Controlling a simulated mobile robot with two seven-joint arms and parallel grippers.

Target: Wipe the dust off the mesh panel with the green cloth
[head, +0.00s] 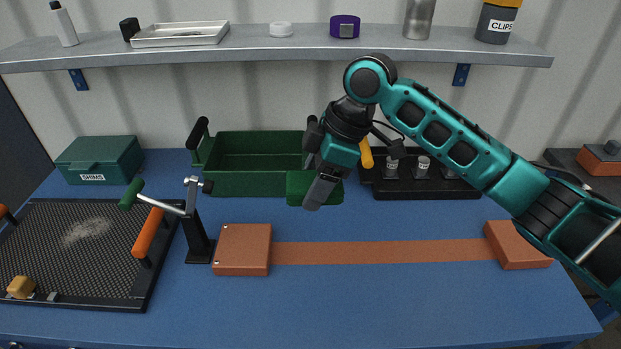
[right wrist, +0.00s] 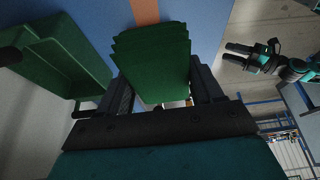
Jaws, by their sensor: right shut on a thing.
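The mesh panel (head: 110,272) lies at the left of the blue table in the head view, dark with a black frame. A pale dust patch (head: 87,231) shows near its middle. My right gripper (head: 322,190) is shut on the green cloth (head: 299,187), in front of the green bin and well to the right of the panel. In the right wrist view the cloth (right wrist: 155,60) hangs between the fingers as a folded, layered pad. My left gripper (right wrist: 240,58) shows small in the right wrist view, its fingers apart and empty; it is outside the head view.
An orange-handled clamp (head: 150,232) and a black post (head: 197,235) stand at the panel's right edge. A green bin (head: 250,185) stands behind. Copper-coloured blocks (head: 242,250) and a strip lie on the table.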

